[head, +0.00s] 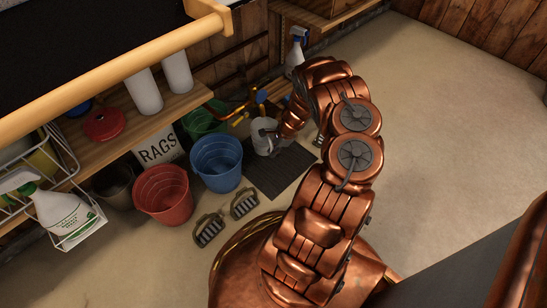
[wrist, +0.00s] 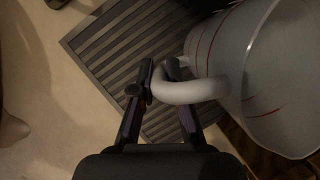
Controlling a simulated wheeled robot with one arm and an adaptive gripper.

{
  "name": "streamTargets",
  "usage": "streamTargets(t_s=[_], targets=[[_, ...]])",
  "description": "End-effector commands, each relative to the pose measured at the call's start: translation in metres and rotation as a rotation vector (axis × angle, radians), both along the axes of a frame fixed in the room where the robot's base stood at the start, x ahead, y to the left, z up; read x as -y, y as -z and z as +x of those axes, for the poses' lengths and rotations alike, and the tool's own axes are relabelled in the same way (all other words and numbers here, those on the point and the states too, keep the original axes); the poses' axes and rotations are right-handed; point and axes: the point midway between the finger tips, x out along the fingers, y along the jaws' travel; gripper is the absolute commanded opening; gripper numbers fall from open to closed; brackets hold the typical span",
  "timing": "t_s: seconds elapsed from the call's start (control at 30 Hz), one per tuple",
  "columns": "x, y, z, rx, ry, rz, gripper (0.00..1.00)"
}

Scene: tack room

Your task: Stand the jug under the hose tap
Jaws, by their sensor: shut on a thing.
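The jug (head: 263,138) is pale grey-white and seems upright, at the back edge of the dark slatted mat (head: 266,180). In the wrist view the jug (wrist: 265,75) fills the right side, with thin red lines on its wall. My gripper (wrist: 158,82) is shut on the jug's curved handle (wrist: 205,91). In the head view my gripper (head: 279,143) is at the jug's right side, partly hidden by my arm. I cannot tell whether the jug touches the mat. A tap with a blue handle (head: 261,96) appears just behind the jug, beside an orange hose (head: 236,112).
A blue bucket (head: 216,165) and a red bucket (head: 162,194) stand left of the mat. A spray bottle (head: 296,50) stands behind my arm. A wooden shelf (head: 150,125) overhangs the left. Open floor (head: 430,130) lies to the right.

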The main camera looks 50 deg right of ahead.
Motion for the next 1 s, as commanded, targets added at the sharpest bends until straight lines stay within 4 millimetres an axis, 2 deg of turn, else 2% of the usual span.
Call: streamTargets(t_s=[0.23,0.67,0.7,0.9,1.0], targets=[[0.000,0.032,-0.001,-0.001,0.001,0.001,0.00],[0.000,0.036,-0.001,-0.001,0.001,-0.001,0.00],[0.000,0.036,-0.001,0.000,0.001,0.000,0.15],[0.000,0.035,-0.001,0.000,0.000,0.000,0.36],[0.000,0.035,-0.001,0.000,0.000,0.000,0.39]])
